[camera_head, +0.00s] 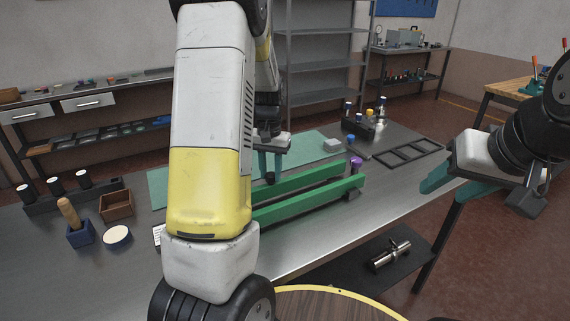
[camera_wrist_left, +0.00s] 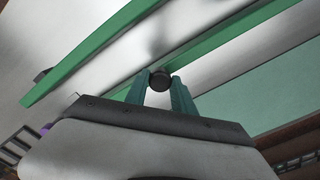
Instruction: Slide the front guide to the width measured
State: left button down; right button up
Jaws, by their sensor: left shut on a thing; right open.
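Two long green guide bars lie roughly parallel on the metal bench, the front guide (camera_head: 315,197) nearer the bench's front edge and the rear guide (camera_head: 310,177) behind it. My left gripper (camera_head: 270,175) reaches down at the rear guide, its teal fingers shut on a dark round knob (camera_wrist_left: 160,80). In the left wrist view the knob sits between the fingertips (camera_wrist_left: 161,88), against the nearer green bar (camera_wrist_left: 210,45); the farther bar (camera_wrist_left: 85,55) lies apart. My left arm hides the bars' left ends in the head view. My right gripper (camera_head: 438,187) is open and empty, right of the bench.
A purple knob (camera_head: 356,161) stands by the bars' right ends. A wooden box (camera_head: 116,206) and blue holder (camera_head: 80,234) stand left. The front-right bench top is clear.

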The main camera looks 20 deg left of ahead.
pick_arm(q)
jog(key=shift+s+d, duration=0.9)
jog(key=shift+d, duration=0.05)
jog(key=c, duration=1.1)
grip_release()
jog(key=shift+s, duration=0.1)
jog(key=shift+o, duration=0.2)
notch_tip(320, 180, up, 8)
